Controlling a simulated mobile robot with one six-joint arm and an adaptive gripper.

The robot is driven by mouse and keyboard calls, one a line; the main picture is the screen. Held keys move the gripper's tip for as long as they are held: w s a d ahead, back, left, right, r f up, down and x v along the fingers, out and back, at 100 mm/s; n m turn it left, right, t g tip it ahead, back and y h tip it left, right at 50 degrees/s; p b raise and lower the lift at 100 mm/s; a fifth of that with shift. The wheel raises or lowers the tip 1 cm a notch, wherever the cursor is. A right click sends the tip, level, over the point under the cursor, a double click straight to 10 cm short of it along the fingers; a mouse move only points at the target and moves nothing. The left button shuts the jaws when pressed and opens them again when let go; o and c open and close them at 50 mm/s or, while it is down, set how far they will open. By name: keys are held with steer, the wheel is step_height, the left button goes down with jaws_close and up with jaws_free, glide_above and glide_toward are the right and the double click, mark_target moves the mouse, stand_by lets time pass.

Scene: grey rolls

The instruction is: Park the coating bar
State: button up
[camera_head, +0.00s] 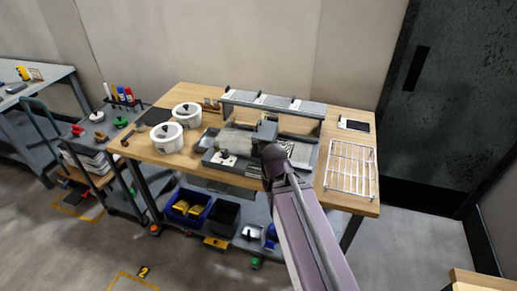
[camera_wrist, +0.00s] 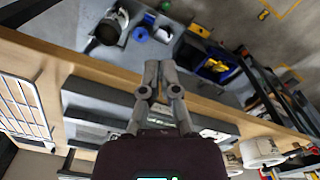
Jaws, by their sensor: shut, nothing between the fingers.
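A grey coating machine (camera_head: 228,160) lies on the wooden table, with an upright grey block (camera_head: 267,128) near its middle. The machine's grey front shows in the wrist view (camera_wrist: 95,98) too, behind my fingers. I cannot pick out the coating bar with certainty; my arm covers part of the machine in the head view. My gripper (camera_wrist: 158,66) is shut and empty in the wrist view, its fingertips over the table's front edge.
A long grey stand (camera_head: 275,101) runs behind the machine. A white wire rack (camera_head: 350,167) lies to the right, near a small white-faced device (camera_head: 354,125). Two white pots (camera_head: 167,137) stand left. Bins (camera_head: 188,206) sit on the lower shelf.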

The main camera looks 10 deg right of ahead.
mark_target(256, 148)
steer(key=o, duration=0.7)
steer(key=shift+w+r+p, duration=0.25)
steer(key=shift+w+p, duration=0.05)
steer(key=shift+c, duration=0.2)
steer(key=shift+o, duration=0.3)
steer(key=shift+n, duration=0.4)
steer(key=w+r+p, duration=0.5)
steer(key=w, duration=0.2)
steer(key=w+r+p, duration=0.5)
steer(key=w, duration=0.2)
steer(key=w+r+p, duration=0.6)
steer(key=w, duration=0.1)
steer(key=shift+w+a, duration=0.35)
steer(key=shift+a, duration=0.05)
steer(key=shift+f, duration=0.15)
step_height(256, 148, down, 14)
steer(key=b, duration=1.4)
steer(key=shift+r, duration=0.25)
jaws_close()
